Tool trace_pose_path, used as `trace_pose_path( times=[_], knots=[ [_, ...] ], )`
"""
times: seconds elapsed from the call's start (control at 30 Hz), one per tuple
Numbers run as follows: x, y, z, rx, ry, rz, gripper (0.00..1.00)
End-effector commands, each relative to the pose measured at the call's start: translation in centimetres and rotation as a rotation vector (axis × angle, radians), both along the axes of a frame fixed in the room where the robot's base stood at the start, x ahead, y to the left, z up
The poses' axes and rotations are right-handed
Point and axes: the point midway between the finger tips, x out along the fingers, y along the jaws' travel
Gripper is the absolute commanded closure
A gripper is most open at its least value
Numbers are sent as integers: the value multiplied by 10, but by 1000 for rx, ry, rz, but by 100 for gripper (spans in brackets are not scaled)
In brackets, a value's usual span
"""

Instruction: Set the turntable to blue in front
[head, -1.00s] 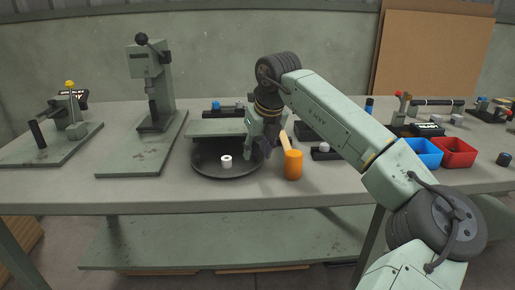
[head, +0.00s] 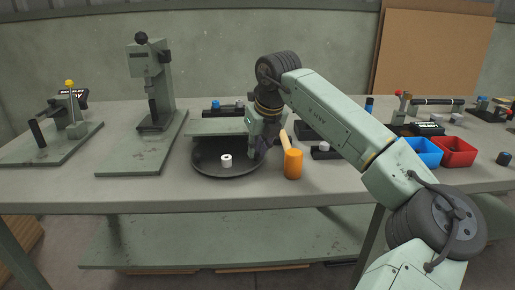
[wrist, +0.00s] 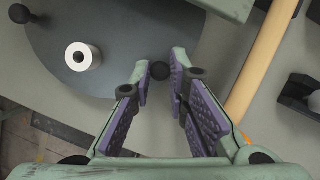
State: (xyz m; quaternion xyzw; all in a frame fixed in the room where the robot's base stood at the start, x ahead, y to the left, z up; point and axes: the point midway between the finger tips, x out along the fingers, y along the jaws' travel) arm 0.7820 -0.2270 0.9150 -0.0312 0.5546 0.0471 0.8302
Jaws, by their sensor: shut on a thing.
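The turntable (head: 205,168) is a dark round disc on the workbench, with a white hollow cylinder (head: 226,160) standing on it. The disc also shows in the wrist view (wrist: 90,25), with the cylinder (wrist: 83,57) to the left of my fingers. My gripper (head: 258,152) is low at the disc's right edge. In the wrist view my gripper (wrist: 161,67) has its fingertips shut on a small black knob (wrist: 160,71) at the rim. A second black knob (wrist: 20,13) shows at the upper left. I see no blue mark on the disc; part is hidden by a grey-green panel (head: 215,127) and my gripper.
An orange mallet (head: 293,164) stands close right of my gripper, its handle (wrist: 262,55) beside the right finger. A press (head: 152,90) stands at the left. Blue (head: 425,153) and red (head: 456,152) bins are at the right. The bench front is clear.

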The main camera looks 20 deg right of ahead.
Motion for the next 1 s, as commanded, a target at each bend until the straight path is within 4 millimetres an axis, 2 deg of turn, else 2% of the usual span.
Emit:
trace_pose_path(
  times=[0.37,0.7,1.0],
  knots=[
    [1,-1,2,1,1,13,100],
    [18,-15,4,3,1,241,100],
    [21,-18,0,0,-1,282,100]
  ],
)
